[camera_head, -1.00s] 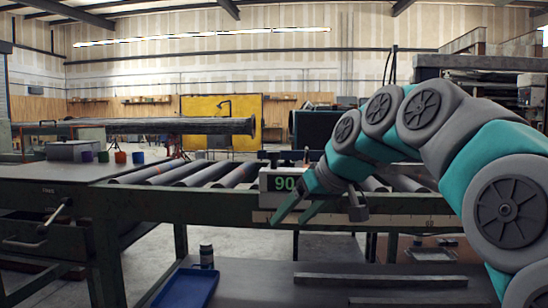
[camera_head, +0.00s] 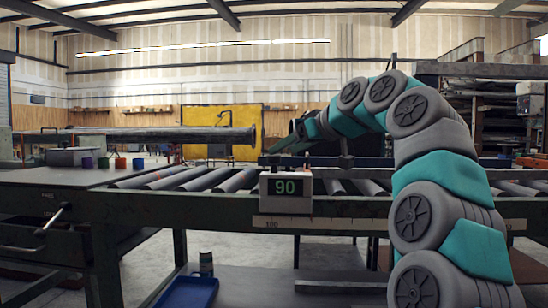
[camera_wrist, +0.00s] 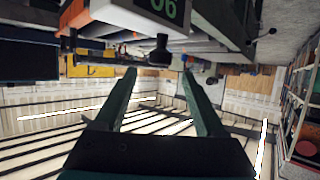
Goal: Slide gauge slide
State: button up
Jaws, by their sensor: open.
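The gauge slide is a pale box (camera_head: 286,193) with a green 90 on its dark display, sitting on the front rail of the roller table. In the wrist view the box (camera_wrist: 130,12) is upside down at the top, with a dark knob (camera_wrist: 160,50) on it. My gripper (camera_head: 272,149) is raised above the box in the head view. In the wrist view my gripper (camera_wrist: 158,76) is open, its two green fingers apart and nothing held. The knob appears between the fingertips in the picture; I cannot tell how far beyond them it is.
A scale strip (camera_head: 310,223) runs along the rail below the box. Rollers (camera_head: 200,179) lie behind it. A blue tray (camera_head: 187,293) and a dark bottle (camera_head: 206,263) are low in front. Small coloured cups (camera_head: 103,163) stand on the left bench.

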aim_at(274, 156)
jog(key=x, duration=0.6)
jog(key=shift+w+a+f, duration=0.1)
grip_shut()
dwell(0.5)
dwell(0.8)
